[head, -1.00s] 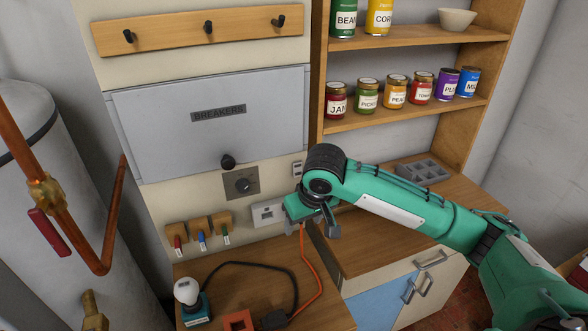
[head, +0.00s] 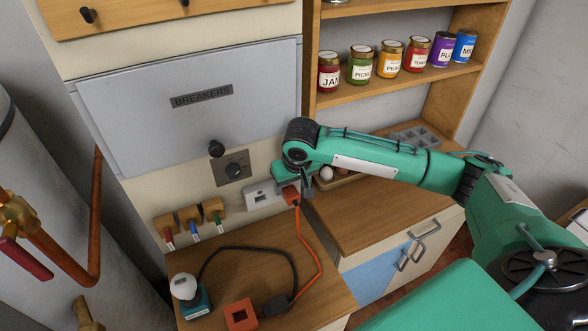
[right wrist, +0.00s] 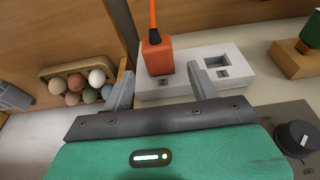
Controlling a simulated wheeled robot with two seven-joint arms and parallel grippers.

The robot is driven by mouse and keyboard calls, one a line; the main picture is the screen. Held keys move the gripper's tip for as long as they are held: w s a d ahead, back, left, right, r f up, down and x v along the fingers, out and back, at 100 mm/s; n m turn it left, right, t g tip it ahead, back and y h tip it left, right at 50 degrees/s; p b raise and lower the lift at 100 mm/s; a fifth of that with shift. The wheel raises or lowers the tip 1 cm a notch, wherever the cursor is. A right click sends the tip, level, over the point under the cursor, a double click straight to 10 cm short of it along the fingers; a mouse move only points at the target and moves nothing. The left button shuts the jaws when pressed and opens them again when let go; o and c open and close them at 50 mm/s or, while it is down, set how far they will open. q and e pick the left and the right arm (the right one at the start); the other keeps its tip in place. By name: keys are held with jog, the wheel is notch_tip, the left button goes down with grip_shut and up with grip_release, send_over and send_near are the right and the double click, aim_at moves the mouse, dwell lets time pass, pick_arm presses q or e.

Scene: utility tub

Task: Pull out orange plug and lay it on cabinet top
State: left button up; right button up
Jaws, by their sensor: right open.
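The right wrist view shows the plug (right wrist: 158,57) upright in the strip (right wrist: 246,66), beside an empty socket. My right gripper (right wrist: 160,82) is open, with one finger on each side of the plug and gaps between. In the head view the right gripper (head: 292,184) is at the plug, partly hidden by its wrist. The wooden cabinet top (head: 345,219) lies right of the strip. My left gripper is not in view.
The left wooden counter (head: 240,270) holds a white-topped lamp (head: 184,287), an orange socket block (head: 240,316) and a black plug with cord (head: 275,304). An egg tray (right wrist: 72,72) stands near the gripper. The cabinet top's front is clear.

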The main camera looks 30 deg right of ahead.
aim_at(293, 195)
jog(key=x, duration=0.3)
jog(key=shift+f, duration=0.25)
jog(key=c, duration=1.1)
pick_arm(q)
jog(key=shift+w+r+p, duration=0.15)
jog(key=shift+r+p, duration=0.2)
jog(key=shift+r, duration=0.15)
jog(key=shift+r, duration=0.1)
pick_arm(e)
jog(key=shift+s, duration=0.15)
jog(key=shift+s, duration=0.15)
pick_arm(q)
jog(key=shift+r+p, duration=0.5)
jog(key=shift+p, duration=0.1)
pick_arm(e)
jog(key=shift+s+a, duration=0.1)
jog(key=shift+s, duration=0.4)
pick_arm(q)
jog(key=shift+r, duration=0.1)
pick_arm(e)
jog(key=shift+s, duration=0.15)
